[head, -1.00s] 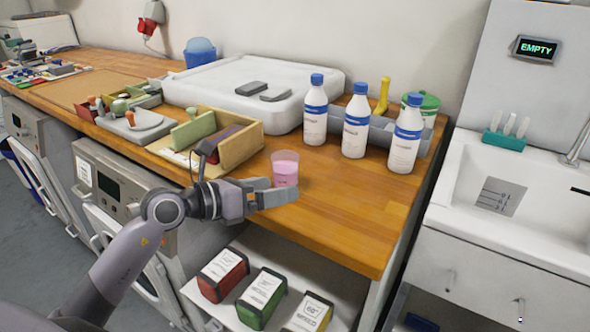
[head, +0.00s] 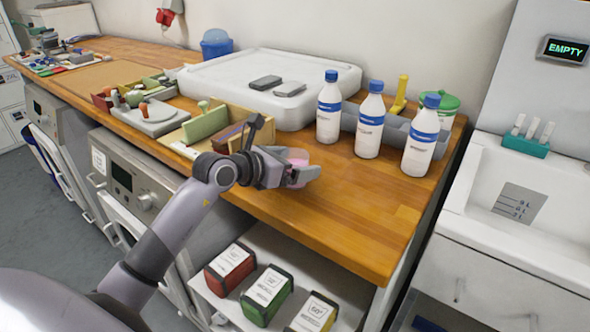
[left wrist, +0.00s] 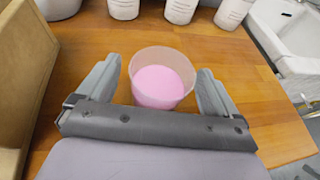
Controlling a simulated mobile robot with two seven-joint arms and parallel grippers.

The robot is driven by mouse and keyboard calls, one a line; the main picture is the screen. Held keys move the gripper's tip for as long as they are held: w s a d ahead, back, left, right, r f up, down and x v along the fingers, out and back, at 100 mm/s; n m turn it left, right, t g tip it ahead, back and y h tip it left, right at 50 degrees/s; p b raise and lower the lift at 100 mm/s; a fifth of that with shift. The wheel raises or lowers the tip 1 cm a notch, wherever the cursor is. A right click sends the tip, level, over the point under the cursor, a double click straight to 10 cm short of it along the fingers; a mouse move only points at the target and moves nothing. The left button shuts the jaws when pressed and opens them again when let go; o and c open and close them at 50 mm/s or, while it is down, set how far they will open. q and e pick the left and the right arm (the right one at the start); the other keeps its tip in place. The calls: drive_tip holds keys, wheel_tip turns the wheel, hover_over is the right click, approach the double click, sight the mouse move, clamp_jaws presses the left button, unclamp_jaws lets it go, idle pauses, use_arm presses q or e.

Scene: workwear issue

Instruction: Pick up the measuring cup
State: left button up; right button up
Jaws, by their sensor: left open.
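The measuring cup (left wrist: 160,82) is a clear cup with pink contents, standing upright on the wooden counter. In the left wrist view it sits between the two fingers of my open left gripper (left wrist: 157,92), with a gap visible at the right finger and a narrower one at the left. In the head view the cup (head: 298,158) is mostly hidden behind my left gripper (head: 300,174). My right gripper is not in view.
Three white bottles with blue caps (head: 369,125) stand behind the cup on the wooden counter (head: 345,220). A wooden box (head: 185,135) is left of the gripper. A white tray (head: 225,85) lies behind. A sink (head: 545,190) is at right. The counter's front right is clear.

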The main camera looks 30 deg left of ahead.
use_arm(q)
drive_tip(key=shift+w+d, duration=0.1)
drive_tip(key=shift+w, duration=0.15)
drive_tip(key=c, duration=1.1)
